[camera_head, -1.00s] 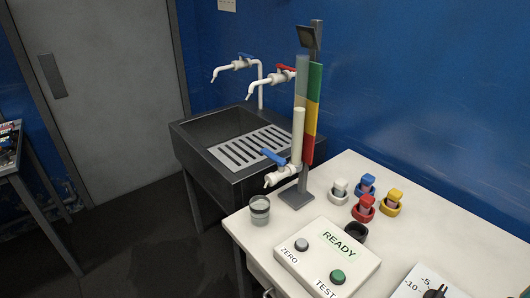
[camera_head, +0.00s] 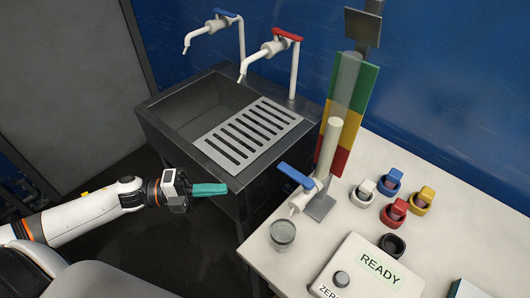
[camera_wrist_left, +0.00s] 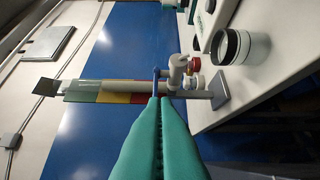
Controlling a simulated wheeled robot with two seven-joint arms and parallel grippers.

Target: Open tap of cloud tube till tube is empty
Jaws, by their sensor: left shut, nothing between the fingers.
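The cloud tube (camera_head: 329,145) stands upright before a green, yellow and red board (camera_head: 369,88). Its lower part looks cloudy white, its upper part clear. Its white tap has a blue lever (camera_head: 296,175), slanting up to the left. A clear cup (camera_head: 283,233) stands on the table near the spout. My left gripper (camera_head: 224,189), with teal fingers, is shut and empty, left of the lever and apart from it. In the left wrist view the scene is turned sideways; the fingertips (camera_wrist_left: 160,101) point toward the blue lever (camera_wrist_left: 156,73). My right gripper is out of view.
A dark sink (camera_head: 165,112) with a slotted drainer (camera_head: 248,134) and two taps lies behind my gripper. Several colored stoppers (camera_head: 398,209) and a READY box (camera_head: 357,270) stand on the white table (camera_head: 258,250) to the right.

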